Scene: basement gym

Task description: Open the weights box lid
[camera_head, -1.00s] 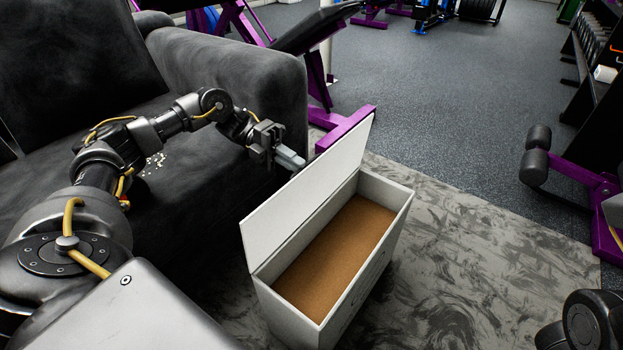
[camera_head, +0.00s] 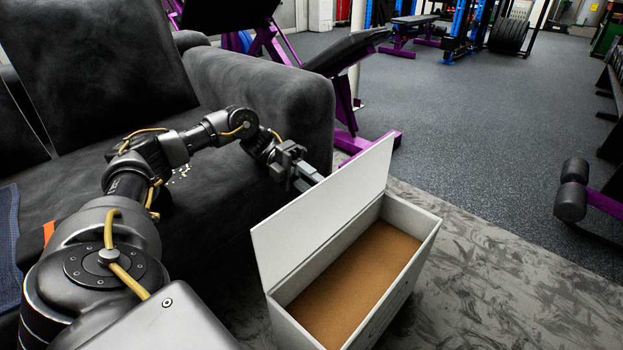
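The white weights box (camera_head: 408,213) stands on the patterned rug, with a bare brown bottom inside. Its white lid (camera_head: 325,215) is up, hinged along the left long side and standing steeply. My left gripper (camera_head: 308,178) is just behind the lid on the sofa side, near its upper edge. I cannot tell whether it touches the lid. The fingers look close together, but the gap between them is too small to make out. My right gripper is out of view.
A dark sofa (camera_head: 258,90) stands at the left, close behind my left arm and the lid. A purple-framed bench (camera_head: 345,60) is beyond the sofa's armrest. The grey rug (camera_head: 480,270) right of the box is clear. Purple equipment with dark rollers (camera_head: 572,190) stands at the right.

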